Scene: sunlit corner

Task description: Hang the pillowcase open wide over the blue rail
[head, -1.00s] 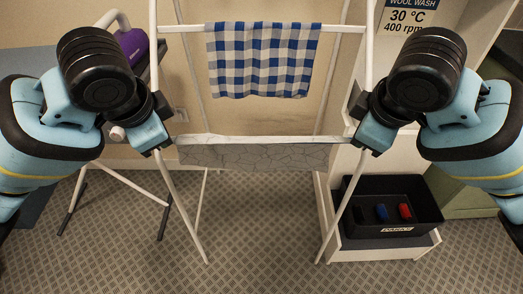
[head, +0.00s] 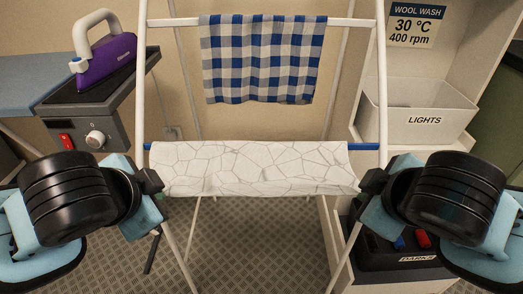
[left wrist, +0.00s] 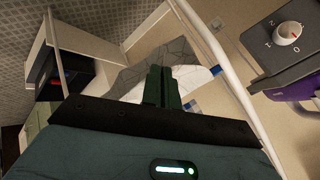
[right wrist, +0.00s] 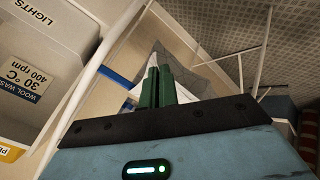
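The white pillowcase (head: 255,168) with grey crackle lines lies spread flat and wide over the blue rail (head: 364,147) of the white drying rack. Short blue ends of the rail show on both sides; its middle is covered. The front part hangs toward me. My left gripper (head: 153,183) is shut on its near left corner, and my right gripper (head: 371,181) is shut on its near right corner. In the left wrist view the closed green fingers (left wrist: 162,82) meet the cloth; the right wrist view shows the same (right wrist: 156,82). The pillowcase's far side is hidden.
A blue-checked cloth (head: 262,58) hangs on the higher white rail behind. A purple iron (head: 107,62) stands on a grey unit at left. At right are a white LIGHTS bin (head: 420,122) and, below, a black DARKS bin (head: 403,260), partly behind my right arm.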

